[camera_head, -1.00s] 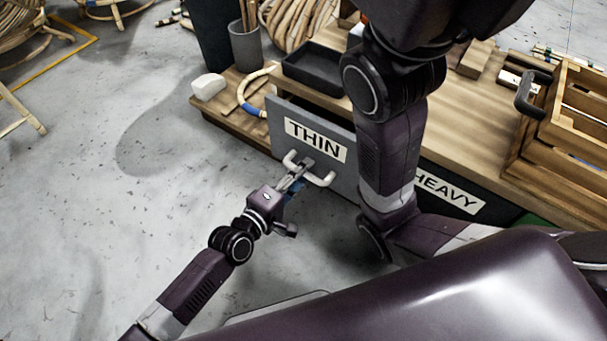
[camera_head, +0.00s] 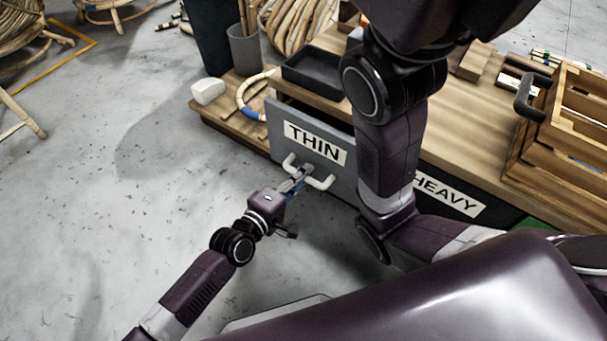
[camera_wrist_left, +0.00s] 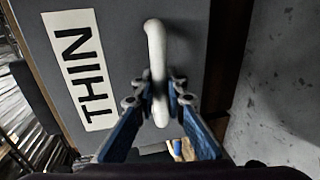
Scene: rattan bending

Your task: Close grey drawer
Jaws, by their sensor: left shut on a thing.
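The grey drawer front (camera_head: 279,128) carries a white THIN label and a pale bar handle (camera_head: 321,184). It stands a little out from the wooden bench, with a dark gap behind its top edge. My left gripper (camera_head: 304,176) is shut on the handle. In the left wrist view, the blue-backed fingers (camera_wrist_left: 157,92) close around the pale handle (camera_wrist_left: 154,45) in front of the grey drawer front (camera_wrist_left: 115,25). My right arm crosses the head view and covers the drawer's right side; its gripper does not show.
A dark drawer front labelled HEAVY (camera_head: 462,204) is to the right. On the wooden bench (camera_head: 455,130) are a black tray (camera_head: 312,75), a curved rattan piece (camera_head: 243,98) and a wooden crate (camera_head: 565,130).

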